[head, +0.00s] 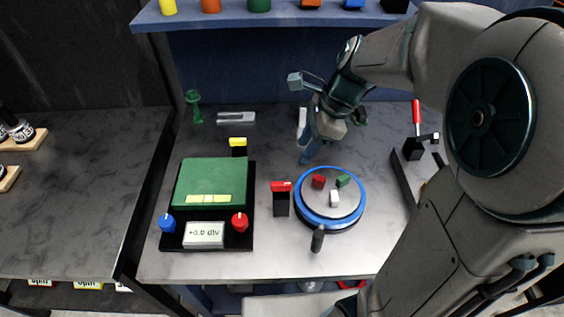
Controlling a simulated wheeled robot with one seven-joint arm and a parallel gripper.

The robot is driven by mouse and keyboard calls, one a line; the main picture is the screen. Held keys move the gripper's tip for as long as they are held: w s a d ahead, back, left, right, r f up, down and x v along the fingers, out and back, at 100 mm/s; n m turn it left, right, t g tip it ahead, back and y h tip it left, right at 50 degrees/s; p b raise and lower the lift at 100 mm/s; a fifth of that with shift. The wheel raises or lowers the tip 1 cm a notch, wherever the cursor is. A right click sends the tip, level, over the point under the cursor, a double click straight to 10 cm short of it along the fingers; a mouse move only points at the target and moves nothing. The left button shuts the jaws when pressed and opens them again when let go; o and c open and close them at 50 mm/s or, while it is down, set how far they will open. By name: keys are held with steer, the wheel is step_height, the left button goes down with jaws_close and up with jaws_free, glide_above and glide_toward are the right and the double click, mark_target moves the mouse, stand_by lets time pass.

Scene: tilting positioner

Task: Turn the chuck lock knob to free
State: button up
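The round chuck (345,211) has a blue rim, a grey face and red, green and white blocks on it. A dark upright handle (317,238) stands at its front edge. A green-topped unit (211,181) to its left carries a blue knob (167,223), a red knob (240,222) and a display (204,235) reading about +0.0 div. No readable label shows which part is the chuck lock knob. My gripper (308,158) points down just behind the chuck, apart from the knobs. Its fingertips are small and partly hidden, so its opening is unclear.
A red-topped black post (281,198) stands between unit and chuck, and a yellow-topped post (238,147) stands behind the unit. A dark fixture with a red-handled lever (416,115) is at right. A green stand (195,106) and metal block (236,118) lie at back left.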

mark_target(282, 183)
steer(key=x, duration=1.3)
steer(key=shift+s+f, duration=0.1)
steer(key=shift+f, duration=0.15)
steer(key=shift+c, duration=0.3)
jaws_close()
